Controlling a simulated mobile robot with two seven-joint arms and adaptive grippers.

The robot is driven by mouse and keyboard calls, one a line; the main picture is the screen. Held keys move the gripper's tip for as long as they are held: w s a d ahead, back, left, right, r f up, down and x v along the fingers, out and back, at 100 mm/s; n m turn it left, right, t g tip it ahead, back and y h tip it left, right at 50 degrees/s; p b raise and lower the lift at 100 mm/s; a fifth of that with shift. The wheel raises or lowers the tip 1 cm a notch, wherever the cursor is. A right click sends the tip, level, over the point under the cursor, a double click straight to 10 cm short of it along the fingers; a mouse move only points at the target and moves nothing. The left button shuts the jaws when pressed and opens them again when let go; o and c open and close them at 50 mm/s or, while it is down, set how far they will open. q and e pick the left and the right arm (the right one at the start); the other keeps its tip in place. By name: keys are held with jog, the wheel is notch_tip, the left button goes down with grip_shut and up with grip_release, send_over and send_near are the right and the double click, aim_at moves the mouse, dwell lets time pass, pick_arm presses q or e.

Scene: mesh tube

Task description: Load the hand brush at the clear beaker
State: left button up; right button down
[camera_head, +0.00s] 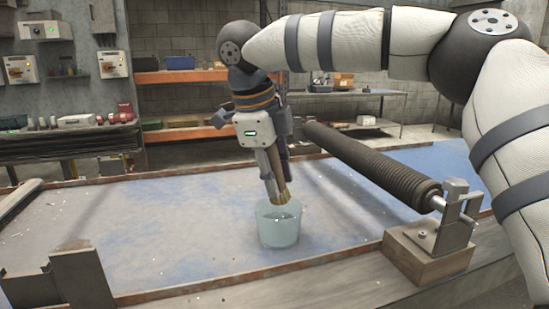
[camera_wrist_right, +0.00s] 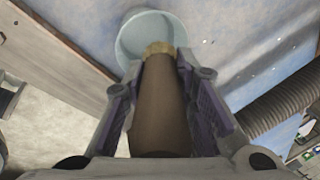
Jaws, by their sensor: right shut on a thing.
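The clear beaker (camera_head: 278,228) stands upright on the blue-stained tabletop, and it shows at the top of the right wrist view (camera_wrist_right: 152,32). My right gripper (camera_head: 272,172) is directly above the beaker and shut on the hand brush (camera_head: 281,194). The brush has a brown handle (camera_wrist_right: 160,105) and tan bristles that point down at the beaker's mouth. The bristle tips overlap the rim in the head view; I cannot tell how far inside they are. My left gripper is not in view.
A dark ribbed roller (camera_head: 370,165) on a metal bracket with a wooden block (camera_head: 430,254) lies right of the beaker. A grey metal bracket (camera_head: 75,278) stands at the front left. The tabletop (camera_head: 170,235) left of the beaker is mostly clear.

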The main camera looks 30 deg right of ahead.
aim_at(274, 203)
jog(key=shift+f, duration=2.9)
jog(key=shift+r, duration=0.1)
jog(key=shift+r, duration=4.3)
jog(key=shift+r, duration=2)
